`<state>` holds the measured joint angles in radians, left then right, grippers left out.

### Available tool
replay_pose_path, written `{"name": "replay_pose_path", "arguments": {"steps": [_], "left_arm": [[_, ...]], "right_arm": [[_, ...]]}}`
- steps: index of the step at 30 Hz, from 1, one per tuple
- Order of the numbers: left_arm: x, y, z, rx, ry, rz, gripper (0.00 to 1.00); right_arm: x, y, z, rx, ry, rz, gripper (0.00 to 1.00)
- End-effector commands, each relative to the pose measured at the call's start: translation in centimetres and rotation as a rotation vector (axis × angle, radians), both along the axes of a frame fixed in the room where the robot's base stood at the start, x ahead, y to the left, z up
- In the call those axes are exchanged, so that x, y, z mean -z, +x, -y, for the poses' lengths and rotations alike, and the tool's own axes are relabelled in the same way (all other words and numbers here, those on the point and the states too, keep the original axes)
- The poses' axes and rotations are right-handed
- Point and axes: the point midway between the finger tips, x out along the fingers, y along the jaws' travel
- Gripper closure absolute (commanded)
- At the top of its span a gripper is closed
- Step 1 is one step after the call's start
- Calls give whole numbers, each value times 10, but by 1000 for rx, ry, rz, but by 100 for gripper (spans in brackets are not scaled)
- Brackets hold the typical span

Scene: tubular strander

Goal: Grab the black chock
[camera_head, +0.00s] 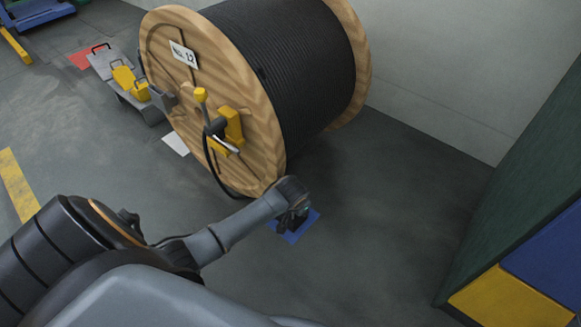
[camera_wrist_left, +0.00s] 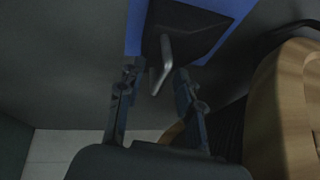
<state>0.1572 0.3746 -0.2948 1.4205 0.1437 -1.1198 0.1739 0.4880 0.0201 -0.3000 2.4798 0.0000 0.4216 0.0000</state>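The black chock (camera_wrist_left: 185,28) lies on a blue floor mat (camera_wrist_left: 136,28) in the left wrist view. A grey metal handle (camera_wrist_left: 166,52) rises from it towards my left gripper (camera_wrist_left: 158,72). The gripper's two fingers are apart, one on each side of the handle's near end; I cannot tell whether they touch it. In the head view my left gripper (camera_head: 294,218) reaches down over the blue mat (camera_head: 293,236) and mostly hides the chock. My right gripper is not in view.
A large wooden cable reel (camera_head: 220,80) stands just behind the mat, with a yellow clamp (camera_head: 232,125) on its face. Yellow chocks (camera_head: 124,79) sit at its left. A dark green cabinet (camera_head: 525,170) stands at the right. Floor between mat and cabinet is clear.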

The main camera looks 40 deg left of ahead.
Motion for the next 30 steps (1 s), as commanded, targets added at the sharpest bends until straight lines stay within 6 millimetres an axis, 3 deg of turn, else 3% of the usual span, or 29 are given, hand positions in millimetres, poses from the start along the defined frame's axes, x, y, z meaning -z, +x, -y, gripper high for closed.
{"name": "replay_pose_path", "arguments": {"steps": [11,16,30], "left_arm": [[5,3,-1,1,1,1,64],[5,3,-2,1,1,1,99],[4,4,-2,1,2,3,100]], "right_arm": [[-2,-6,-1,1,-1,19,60],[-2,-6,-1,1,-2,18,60],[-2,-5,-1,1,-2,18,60]]}}
